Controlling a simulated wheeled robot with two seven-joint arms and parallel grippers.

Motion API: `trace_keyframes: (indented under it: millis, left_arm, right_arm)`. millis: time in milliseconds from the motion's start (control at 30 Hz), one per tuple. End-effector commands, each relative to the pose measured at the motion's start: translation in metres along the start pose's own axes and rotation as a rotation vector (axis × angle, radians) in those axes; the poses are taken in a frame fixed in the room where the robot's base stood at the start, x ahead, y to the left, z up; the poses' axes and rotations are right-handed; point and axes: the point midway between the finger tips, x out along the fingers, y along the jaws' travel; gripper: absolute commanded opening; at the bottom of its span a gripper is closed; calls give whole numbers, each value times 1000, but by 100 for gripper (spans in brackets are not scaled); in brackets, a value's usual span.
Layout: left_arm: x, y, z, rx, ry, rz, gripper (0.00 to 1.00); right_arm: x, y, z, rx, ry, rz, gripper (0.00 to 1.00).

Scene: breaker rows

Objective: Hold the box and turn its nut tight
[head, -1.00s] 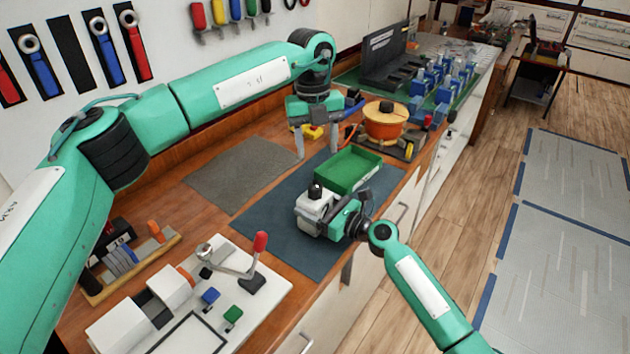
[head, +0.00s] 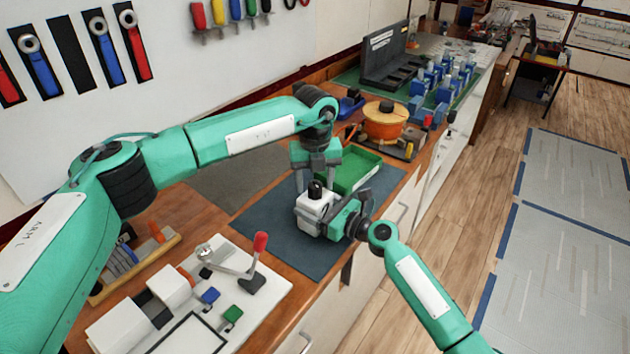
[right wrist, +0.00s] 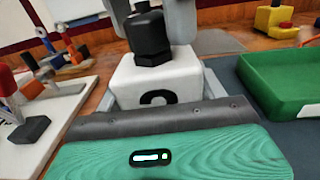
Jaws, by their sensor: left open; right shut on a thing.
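The white box (head: 311,208) sits over the dark blue mat (head: 270,235). My right gripper (head: 338,213) is shut on it from the right. In the right wrist view the white box (right wrist: 160,80) has a dark mark on its near face, partly hidden by my gripper. The black nut (head: 315,190) is on top of the box; it also shows in the right wrist view (right wrist: 148,38). My left gripper (head: 317,180) is open and points down over the nut, its grey fingers on either side. I cannot tell whether they touch it.
A green tray (head: 352,170) is close behind the box. A white fixture board (head: 255,310) with a red-handled lever (head: 260,243) is at the front left. An orange reel (head: 384,120) stands farther back. The mat's front left part is clear.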

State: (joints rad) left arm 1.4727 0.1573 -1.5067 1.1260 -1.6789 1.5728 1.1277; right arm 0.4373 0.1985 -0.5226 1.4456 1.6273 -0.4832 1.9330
Motion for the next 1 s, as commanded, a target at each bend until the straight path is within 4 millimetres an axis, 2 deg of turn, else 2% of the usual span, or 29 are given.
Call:
trace_keyframes:
  millis: [267,367,500,533,767,1000]
  left_arm:
    - [2,0,0,0,0,0,54]
    - [2,0,0,0,0,0,38]
    - [2,0,0,0,0,0,10]
    - [2,0,0,0,0,0,9]
    - [2,0,0,16,0,1,9]
    - [1,0,0,118,-1,1,9]
  right_arm:
    - [0,0,0,0,0,0,34]
    - [0,0,0,0,0,0,34]
    - [0,0,0,1,0,0,34]
    - [0,0,0,1,0,0,34]
    - [0,0,0,1,0,0,34]
    - [0,0,0,1,0,-1,34]
